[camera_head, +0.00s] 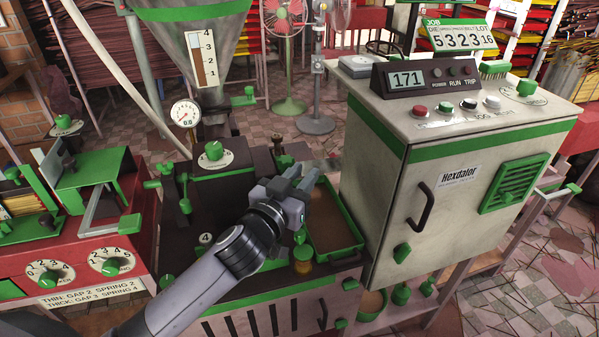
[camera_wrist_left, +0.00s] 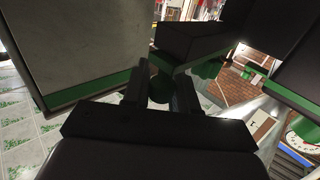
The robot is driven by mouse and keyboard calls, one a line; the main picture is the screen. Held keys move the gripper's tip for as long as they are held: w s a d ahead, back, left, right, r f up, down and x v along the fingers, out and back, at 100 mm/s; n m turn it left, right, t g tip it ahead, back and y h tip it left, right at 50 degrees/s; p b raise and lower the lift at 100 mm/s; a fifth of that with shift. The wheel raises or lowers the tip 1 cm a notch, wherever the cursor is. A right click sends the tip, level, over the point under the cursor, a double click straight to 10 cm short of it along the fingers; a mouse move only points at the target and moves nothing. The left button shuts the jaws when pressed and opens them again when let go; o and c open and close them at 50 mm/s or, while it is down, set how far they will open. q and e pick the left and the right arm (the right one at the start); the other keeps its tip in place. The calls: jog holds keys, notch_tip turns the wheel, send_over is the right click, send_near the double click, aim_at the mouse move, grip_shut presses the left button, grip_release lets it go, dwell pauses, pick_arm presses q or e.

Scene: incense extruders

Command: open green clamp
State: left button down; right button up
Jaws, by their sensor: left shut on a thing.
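My left gripper (camera_head: 301,182) reaches over the dark extruder bench from the lower left in the head view. In the left wrist view its dark fingers (camera_wrist_left: 159,92) are shut on a green rounded part (camera_wrist_left: 159,86), which looks like the handle of the green clamp. This part sits below a dark block (camera_wrist_left: 192,40) at the extruder's outlet. In the head view my gripper hides most of the clamp, so I cannot tell how far it is open. My right gripper is in neither view.
A green-rimmed tray (camera_head: 335,238) lies just right of my gripper. The pale control cabinet (camera_head: 385,185) stands close beyond it. The steel hopper (camera_head: 203,50) and pressure gauge (camera_head: 185,113) rise behind. A red bench (camera_head: 95,248) with green fixtures is at left.

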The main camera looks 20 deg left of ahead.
pick_arm(q)
jog(key=shift+s+d, duration=0.6)
jog(key=shift+s, duration=0.3)
jog(key=c, duration=1.3)
grip_release()
jog(key=shift+o, duration=0.2)
jog(key=s+a, duration=0.1)
jog(key=s, duration=0.6)
jog(key=shift+a+b, duration=0.2)
jog(key=shift+b, duration=0.1)
